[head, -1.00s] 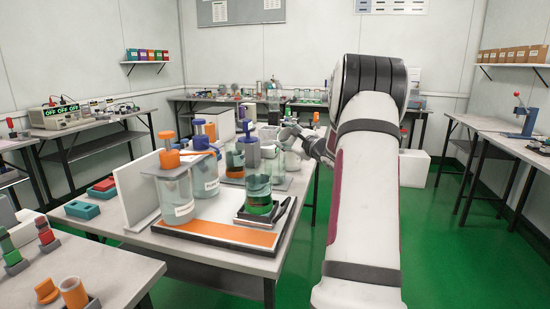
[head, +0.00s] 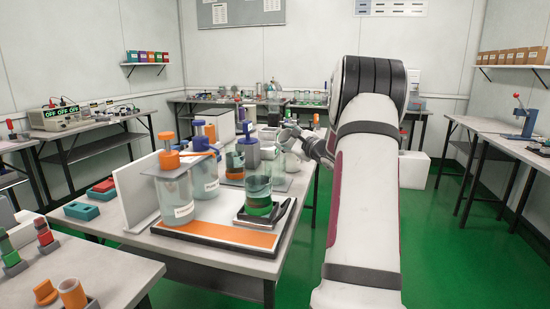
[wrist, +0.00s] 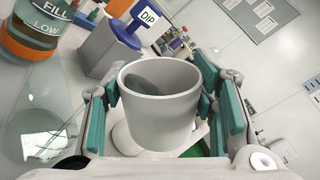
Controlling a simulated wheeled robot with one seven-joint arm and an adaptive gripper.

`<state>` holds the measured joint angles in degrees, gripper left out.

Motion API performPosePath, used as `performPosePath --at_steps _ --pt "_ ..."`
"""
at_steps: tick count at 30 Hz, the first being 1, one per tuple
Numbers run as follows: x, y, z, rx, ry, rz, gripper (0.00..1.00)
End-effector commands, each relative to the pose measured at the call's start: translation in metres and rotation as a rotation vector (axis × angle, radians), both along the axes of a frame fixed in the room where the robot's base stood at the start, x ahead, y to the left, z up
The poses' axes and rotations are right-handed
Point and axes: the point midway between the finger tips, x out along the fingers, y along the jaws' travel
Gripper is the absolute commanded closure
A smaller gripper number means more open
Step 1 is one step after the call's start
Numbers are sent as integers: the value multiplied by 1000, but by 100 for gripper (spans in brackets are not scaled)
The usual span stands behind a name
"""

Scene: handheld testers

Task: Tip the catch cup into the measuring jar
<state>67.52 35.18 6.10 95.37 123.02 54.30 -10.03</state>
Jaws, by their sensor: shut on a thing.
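My gripper (wrist: 160,112) is shut on a grey, round, open-topped cup (wrist: 158,122), the catch cup, with a teal-padded finger on each side. I look into its mouth, where a darker patch shows; I cannot tell whether that is liquid or shadow. In the wrist view a clear jar marked FILL and LOW (wrist: 45,30), with teal and orange bands, stands at the upper left, apart from the cup. In the head view my gripper (head: 291,136) is at the bench's right side, and the cup is hard to make out. A clear banded jar (head: 235,160) stands left of it.
A clear jar with a green band (head: 258,190) stands on a dark stand near the front. Two tall labelled bottles (head: 175,190) stand to its left by a white panel. A grey block with a blue DIP sign (wrist: 112,42) stands close behind the cup.

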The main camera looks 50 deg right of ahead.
Motion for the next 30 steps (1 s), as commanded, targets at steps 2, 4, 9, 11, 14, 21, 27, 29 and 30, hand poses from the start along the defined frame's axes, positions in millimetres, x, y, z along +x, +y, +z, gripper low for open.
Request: performPosePath --at_steps 2,4,9,11,14,21,27,29,30 --pt "0 0 0 -5 1 1 79" --pt "0 0 0 -9 2 1 79" --pt "0 0 -1 -18 6 1 79" --pt "0 0 -1 -22 7 1 79" --pt "0 0 -1 -29 9 1 79" --pt "1 1 -1 -43 14 1 79" --pt "1 1 -1 -55 19 1 79" --pt "1 1 -1 -58 19 0 79" --pt "1 1 -1 -61 20 0 79"
